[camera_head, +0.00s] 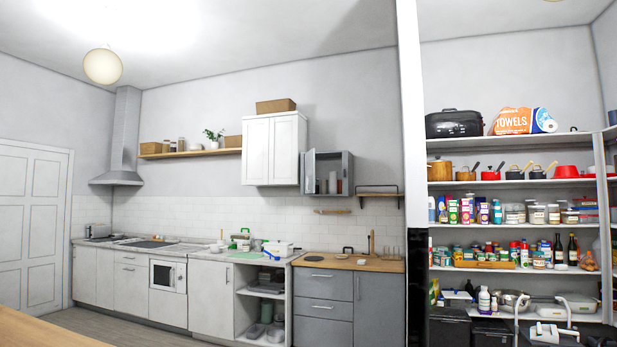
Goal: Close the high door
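A small grey wall cabinet (346,170) hangs high on the tiled back wall, just right of a taller white wall cabinet (272,150). Its grey door (309,172) stands open, swung outward on the left side and seen nearly edge-on. The front is open and a few small items, one reddish-brown, show inside. I cannot make out my gripper in this view.
A counter with grey drawers (324,309) and a wooden top stands below the cabinet. A small wooden shelf (377,194) hangs right of it. A white wall edge (411,150) separates stocked pantry shelves (510,184). A wooden surface (45,333) fills the lower left.

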